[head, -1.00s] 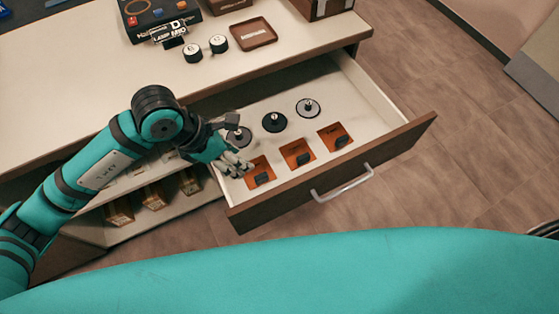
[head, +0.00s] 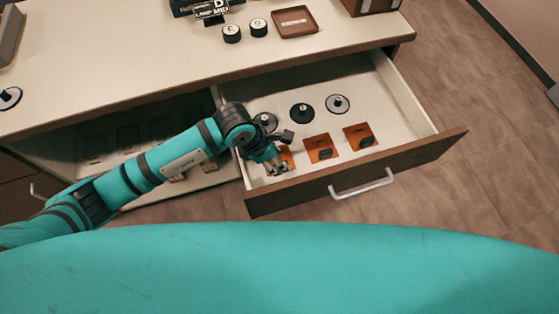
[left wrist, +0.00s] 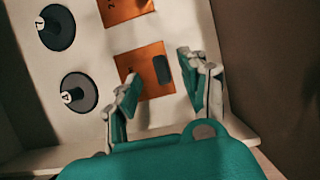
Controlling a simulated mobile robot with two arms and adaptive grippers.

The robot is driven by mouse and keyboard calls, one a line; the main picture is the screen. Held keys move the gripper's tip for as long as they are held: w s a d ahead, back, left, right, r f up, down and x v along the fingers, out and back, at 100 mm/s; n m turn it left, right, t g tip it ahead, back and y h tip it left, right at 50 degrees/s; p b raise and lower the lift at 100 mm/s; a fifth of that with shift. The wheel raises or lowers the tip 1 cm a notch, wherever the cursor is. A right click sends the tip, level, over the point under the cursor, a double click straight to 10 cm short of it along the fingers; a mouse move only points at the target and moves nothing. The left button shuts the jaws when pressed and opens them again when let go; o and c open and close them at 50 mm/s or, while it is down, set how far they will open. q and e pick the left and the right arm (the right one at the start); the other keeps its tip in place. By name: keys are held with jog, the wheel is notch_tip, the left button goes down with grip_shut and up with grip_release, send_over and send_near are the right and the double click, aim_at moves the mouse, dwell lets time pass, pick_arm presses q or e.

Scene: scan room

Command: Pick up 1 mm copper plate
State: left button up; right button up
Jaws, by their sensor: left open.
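Three square copper plates, each with a dark grip block, lie in a row in the open drawer: a left one (head: 288,155), a middle one (head: 319,142) and a right one (head: 356,130). My left gripper (head: 278,169) is over the left plate and partly hides it. In the left wrist view, my open left gripper (left wrist: 160,76) has its fingers on either side of the near copper plate (left wrist: 140,62) and its dark block, with nothing held. A second plate (left wrist: 118,10) lies beyond. I cannot read which plate is 1 mm. My right gripper is out of view.
The drawer (head: 345,178) is pulled out, its front and handle facing me. Several round knobbed discs, such as a black one (head: 302,112), lie behind the plates. The counter above holds two weights (head: 245,31) and a brown tray (head: 295,22). Drawer walls stand close to my gripper.

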pick_arm(q)
jog(key=x, duration=0.4)
jog(key=shift+a+f, duration=0.15)
jog(key=shift+f, duration=0.15)
jog(key=shift+s, duration=0.1)
jog(key=shift+c, duration=0.2)
grip_shut()
